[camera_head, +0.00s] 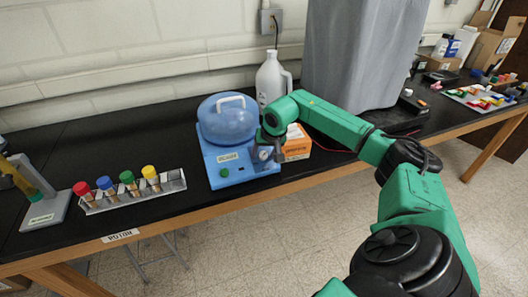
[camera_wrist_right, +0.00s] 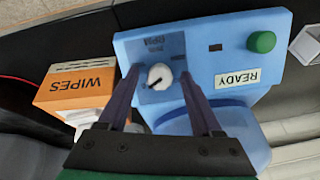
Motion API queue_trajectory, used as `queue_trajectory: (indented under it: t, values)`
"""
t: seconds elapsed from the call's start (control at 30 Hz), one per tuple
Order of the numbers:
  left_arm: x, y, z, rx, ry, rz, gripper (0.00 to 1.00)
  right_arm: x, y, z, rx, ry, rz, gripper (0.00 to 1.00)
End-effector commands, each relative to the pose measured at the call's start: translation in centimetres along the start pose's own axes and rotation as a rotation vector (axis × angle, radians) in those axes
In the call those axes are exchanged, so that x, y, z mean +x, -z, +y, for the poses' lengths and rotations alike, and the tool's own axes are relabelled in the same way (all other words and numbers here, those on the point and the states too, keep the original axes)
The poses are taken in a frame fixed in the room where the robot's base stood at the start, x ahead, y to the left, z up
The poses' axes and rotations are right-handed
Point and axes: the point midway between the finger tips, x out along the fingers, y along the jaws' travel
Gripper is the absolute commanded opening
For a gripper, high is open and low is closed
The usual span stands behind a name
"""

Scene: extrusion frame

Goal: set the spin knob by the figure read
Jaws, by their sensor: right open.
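The blue centrifuge (camera_head: 228,176) with a domed lid and white handle stands on the black bench. Its front panel bears a green button (camera_wrist_right: 262,42) and a label reading READY (camera_wrist_right: 237,78). The white spin knob (camera_wrist_right: 160,77) shows in the right wrist view, with a dark pointer mark toward the lower left of that picture; the marks around it are too small to read. My right gripper (camera_wrist_right: 160,88) is open, its two fingers on either side of the knob with gaps visible. In the head view the gripper (camera_head: 273,150) partly hides the panel. My left gripper is out of view.
An orange WIPES box (camera_head: 297,144) stands close beside the centrifuge, with a white jug (camera_head: 269,82) behind. A rack (camera_head: 130,199) of colour-capped tubes and a grey stand (camera_head: 46,212) are at the left. A grey-covered object (camera_head: 362,50) stands at the back right.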

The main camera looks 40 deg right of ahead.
Motion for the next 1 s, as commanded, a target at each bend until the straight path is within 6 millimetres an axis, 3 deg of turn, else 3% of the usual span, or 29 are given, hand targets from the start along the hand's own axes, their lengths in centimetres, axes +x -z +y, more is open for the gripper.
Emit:
queue_trajectory:
  t: [0.07,0.2,0.23,0.67,1.0]
  values:
    - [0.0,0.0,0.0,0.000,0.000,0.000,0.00,0.0,0.0,0.0,0.000,0.000,0.000,0.62]
    - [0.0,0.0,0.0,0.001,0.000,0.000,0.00,0.0,0.0,0.0,0.000,0.000,0.000,0.09]
    - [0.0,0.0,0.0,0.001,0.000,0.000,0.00,-0.1,0.0,0.0,0.000,0.000,0.000,0.00]
    - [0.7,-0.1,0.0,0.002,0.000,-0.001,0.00,0.1,-0.1,0.1,0.055,0.010,0.000,0.00]
    - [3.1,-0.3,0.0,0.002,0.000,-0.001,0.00,0.3,-0.1,0.2,0.281,0.049,0.002,0.00]
